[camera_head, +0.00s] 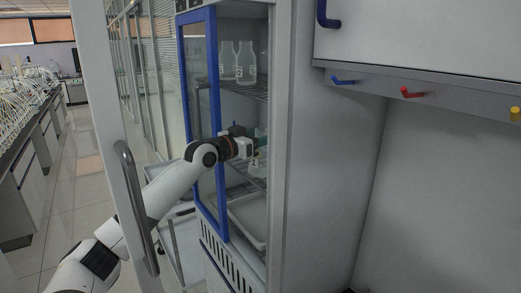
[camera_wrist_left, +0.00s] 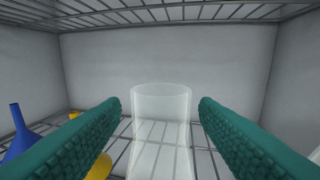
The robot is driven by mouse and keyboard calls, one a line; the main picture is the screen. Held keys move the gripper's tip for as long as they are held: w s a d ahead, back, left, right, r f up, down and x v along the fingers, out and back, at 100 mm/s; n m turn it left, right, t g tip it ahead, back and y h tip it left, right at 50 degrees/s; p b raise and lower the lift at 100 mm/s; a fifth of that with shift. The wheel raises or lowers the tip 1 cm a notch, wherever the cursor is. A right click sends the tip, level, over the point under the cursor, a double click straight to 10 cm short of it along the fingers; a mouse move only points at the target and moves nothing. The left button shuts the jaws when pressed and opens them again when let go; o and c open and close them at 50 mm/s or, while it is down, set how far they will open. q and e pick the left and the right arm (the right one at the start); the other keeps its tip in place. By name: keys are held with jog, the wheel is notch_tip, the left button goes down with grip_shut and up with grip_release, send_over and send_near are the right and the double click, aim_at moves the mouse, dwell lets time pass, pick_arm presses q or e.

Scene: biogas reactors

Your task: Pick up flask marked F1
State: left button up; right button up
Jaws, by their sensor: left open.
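My left gripper (camera_head: 258,140) reaches through the cabinet's open front, at a wire shelf below the top one. In the left wrist view its two green fingers (camera_wrist_left: 159,104) are open. A clear glass vessel (camera_wrist_left: 162,130) stands upright between them, with a visible gap on each side; no mark shows on it. In the head view, a flask (camera_head: 254,163) with a dark mark, perhaps a 2, shows just under the gripper, partly hidden. Two clear flasks (camera_head: 246,62) (camera_head: 227,60) stand on the upper shelf, their marks too small to read. My right gripper is not in view.
A blue funnel (camera_wrist_left: 20,132) and a yellow object (camera_wrist_left: 98,168) are at the wrist view's left, partly behind a finger. A wire shelf (camera_wrist_left: 160,12) runs overhead. The blue-framed glass door (camera_head: 203,110) stands beside my arm. A tray (camera_head: 248,218) lies lower in the cabinet.

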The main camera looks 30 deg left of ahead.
pick_arm(q)
jog(key=shift+w+d, duration=0.1)
jog(key=shift+w, duration=0.35)
jog(key=shift+s, duration=0.15)
jog(key=c, duration=0.4)
grip_shut()
